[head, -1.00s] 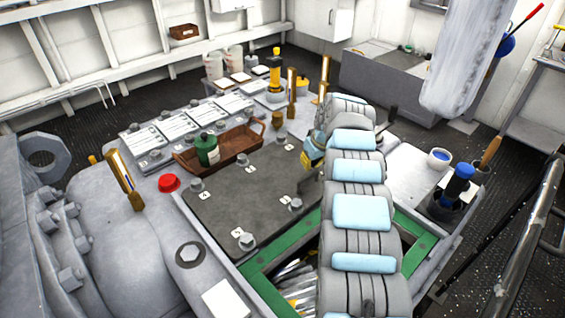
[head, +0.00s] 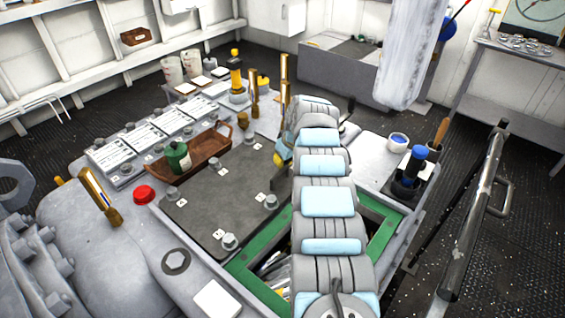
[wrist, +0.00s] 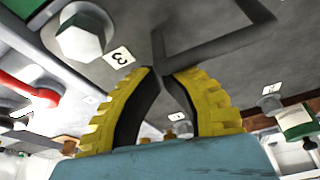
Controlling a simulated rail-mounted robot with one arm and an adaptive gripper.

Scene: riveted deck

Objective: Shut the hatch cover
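The hatch cover (head: 215,190) is a dark grey plate with numbered bolts. It lies flat on the deck block, to the left of an opening with a green frame (head: 250,277). The opening is partly uncovered, and my arm hides much of it. A dark bar handle (wrist: 212,40) stands on the cover; its end shows beside my gripper in the head view (head: 279,182). My gripper (wrist: 162,73) has yellow fingers with dark pads. Its tips are closed together around the handle's bar. In the head view the gripper is mostly hidden behind my arm.
A brown tray (head: 207,152) with a green bottle (head: 177,157) stands behind the cover. A red cap (head: 144,194) and brass-coloured handles (head: 100,196) stand at the left. A blue-filled cup (head: 398,141) and a black holder (head: 407,185) stand right of the opening. A dark rail (head: 475,215) runs at the far right.

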